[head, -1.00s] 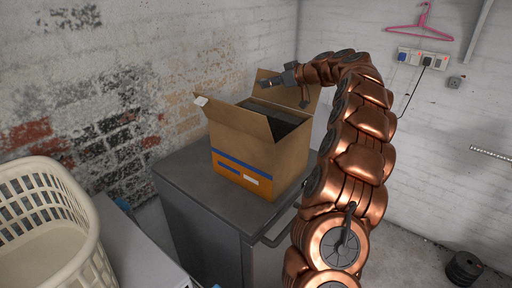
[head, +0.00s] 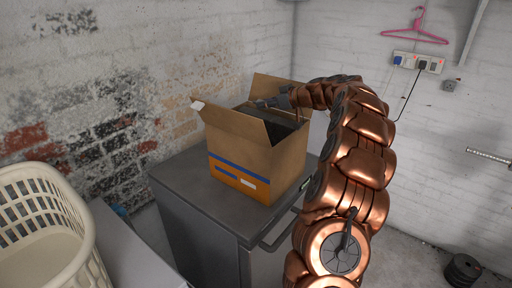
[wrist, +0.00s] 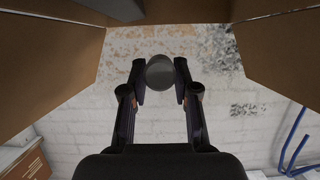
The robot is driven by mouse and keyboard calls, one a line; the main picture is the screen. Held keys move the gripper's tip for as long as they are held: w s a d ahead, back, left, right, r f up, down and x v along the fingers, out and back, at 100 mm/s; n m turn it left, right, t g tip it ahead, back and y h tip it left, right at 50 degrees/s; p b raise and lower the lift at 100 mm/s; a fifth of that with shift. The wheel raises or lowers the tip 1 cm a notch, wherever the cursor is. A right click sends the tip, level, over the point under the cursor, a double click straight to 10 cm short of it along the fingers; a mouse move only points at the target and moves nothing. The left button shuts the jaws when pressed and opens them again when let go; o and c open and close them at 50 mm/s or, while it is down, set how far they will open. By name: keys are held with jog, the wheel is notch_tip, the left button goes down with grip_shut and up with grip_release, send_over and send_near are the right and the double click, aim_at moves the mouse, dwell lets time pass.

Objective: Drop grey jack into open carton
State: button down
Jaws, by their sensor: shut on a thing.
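The open carton (head: 238,158) is brown cardboard with a blue and orange band, and stands on a grey cabinet with its flaps spread. My gripper (head: 264,103) is low over its opening, near the back flap. In the wrist view my gripper (wrist: 160,78) is shut on the grey jack (wrist: 160,71), which shows as a round grey end between the fingertips. Carton flaps (wrist: 48,62) flank it left and right there. The jack is too small to make out clearly in the head view. Dark shapes show inside the carton; I cannot tell what they are.
The grey cabinet top (head: 185,178) has free room left of the carton. A cream laundry basket (head: 82,235) stands at the lower left. Whitewashed brick walls close in behind. A pink hanger (head: 415,28) and sockets (head: 418,62) are on the right wall.

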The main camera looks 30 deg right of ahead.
jog(key=c, duration=0.8)
grip_release()
jog(key=v, duration=1.2)
